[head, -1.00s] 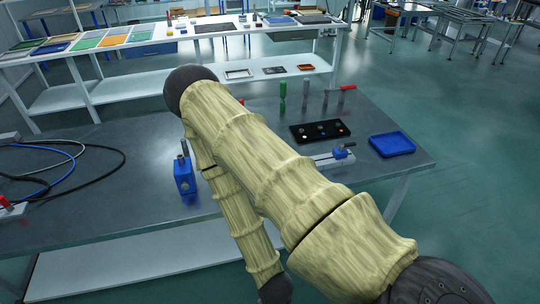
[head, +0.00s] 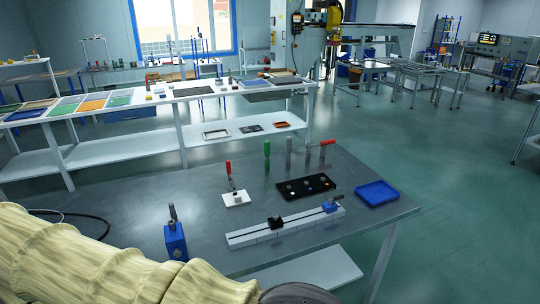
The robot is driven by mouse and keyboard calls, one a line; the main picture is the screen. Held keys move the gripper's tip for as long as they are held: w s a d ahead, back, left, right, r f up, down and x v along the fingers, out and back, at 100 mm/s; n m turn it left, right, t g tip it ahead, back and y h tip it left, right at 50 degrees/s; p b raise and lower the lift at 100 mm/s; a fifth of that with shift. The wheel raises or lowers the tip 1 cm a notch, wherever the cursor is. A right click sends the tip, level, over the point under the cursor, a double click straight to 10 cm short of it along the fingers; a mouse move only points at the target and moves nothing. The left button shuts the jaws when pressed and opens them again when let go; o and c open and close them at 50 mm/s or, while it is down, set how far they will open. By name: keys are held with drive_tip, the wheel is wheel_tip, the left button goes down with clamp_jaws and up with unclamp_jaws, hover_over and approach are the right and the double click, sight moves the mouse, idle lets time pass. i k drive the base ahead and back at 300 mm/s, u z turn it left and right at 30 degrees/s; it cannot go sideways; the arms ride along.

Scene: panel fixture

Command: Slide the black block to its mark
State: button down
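The black block (head: 275,221) sits on a long white rail (head: 250,236), near the middle of its length. A blue block (head: 331,207) sits near the rail's far right end. A dark slot or strip runs along the rail between the two blocks. The black block's mark is too small to tell in this view. My gripper is not in view; only my pale, ribbed arm shows at the lower left, and it does not cover the rail.
A blue block with an upright lever (head: 174,240) stands left of the rail. Behind are a white plate with a red-handled clamp (head: 236,198), a black tray (head: 305,187), a blue tray (head: 377,193) and upright handles. The table (head: 150,205) is clear at left centre.

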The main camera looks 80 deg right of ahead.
sight(273, 224)
drive_tip(key=i, duration=0.5)
drive_tip(key=z, duration=2.3)
